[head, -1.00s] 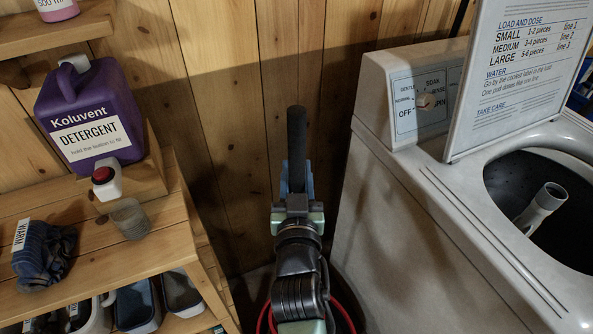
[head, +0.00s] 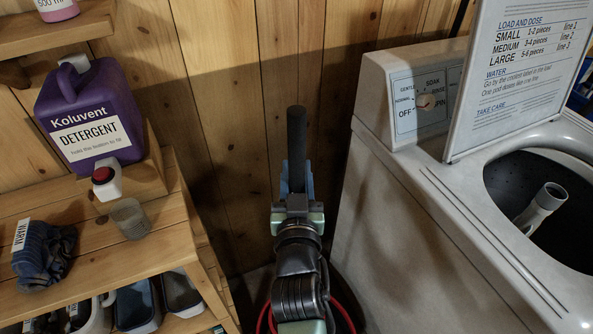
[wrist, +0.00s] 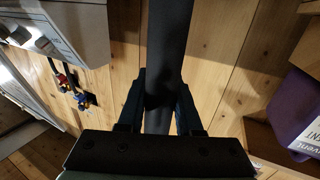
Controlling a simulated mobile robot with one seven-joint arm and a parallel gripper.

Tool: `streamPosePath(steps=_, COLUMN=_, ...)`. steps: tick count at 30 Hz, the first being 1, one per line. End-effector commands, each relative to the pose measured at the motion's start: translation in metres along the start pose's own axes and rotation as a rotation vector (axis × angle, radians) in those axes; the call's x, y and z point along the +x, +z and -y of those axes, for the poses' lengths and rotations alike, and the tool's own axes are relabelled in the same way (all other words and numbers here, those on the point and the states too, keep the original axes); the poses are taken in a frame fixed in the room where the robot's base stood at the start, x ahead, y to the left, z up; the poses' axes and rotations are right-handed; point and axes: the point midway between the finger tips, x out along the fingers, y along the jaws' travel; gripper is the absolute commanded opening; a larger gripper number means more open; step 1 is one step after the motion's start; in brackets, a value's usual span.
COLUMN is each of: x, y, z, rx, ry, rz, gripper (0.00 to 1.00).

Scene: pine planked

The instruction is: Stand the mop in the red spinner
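The mop's dark handle (head: 296,135) stands upright in front of the plank wall in the head view. My gripper (head: 296,180) is at the handle's upper part, with my arm reaching up from below. In the wrist view the dark handle (wrist: 168,50) runs between the two fingers of my gripper (wrist: 162,95), which are closed in on it from both sides. The mop's head is hidden below my arm. The red rim of the spinner (head: 345,313) shows behind and beside my arm at the bottom of the head view; its inside is mostly hidden.
A white washing machine (head: 400,240) with an open tub stands close on the right, a sign board (head: 520,65) on top. On the left a wooden shelf (head: 100,262) holds a purple detergent jug (head: 85,110), a clear cup (head: 130,218) and a blue cloth bundle (head: 42,255).

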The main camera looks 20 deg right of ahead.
Motion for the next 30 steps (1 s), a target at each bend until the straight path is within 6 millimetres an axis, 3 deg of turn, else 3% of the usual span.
streamPosePath(steps=1, x=0.000, y=-0.001, z=0.000, rx=0.000, ry=0.000, rz=-0.003, gripper=0.41)
streamPosePath(steps=6, x=0.000, y=-0.001, z=0.000, rx=0.000, ry=0.000, rz=-0.001, gripper=0.69)
streamPosePath(steps=19, x=-0.010, y=0.003, z=0.000, rx=0.000, ry=0.000, rz=0.004, gripper=0.69)
streamPosePath(steps=30, x=-0.079, y=0.003, z=0.000, rx=-0.001, ry=0.000, rz=0.003, gripper=0.69)
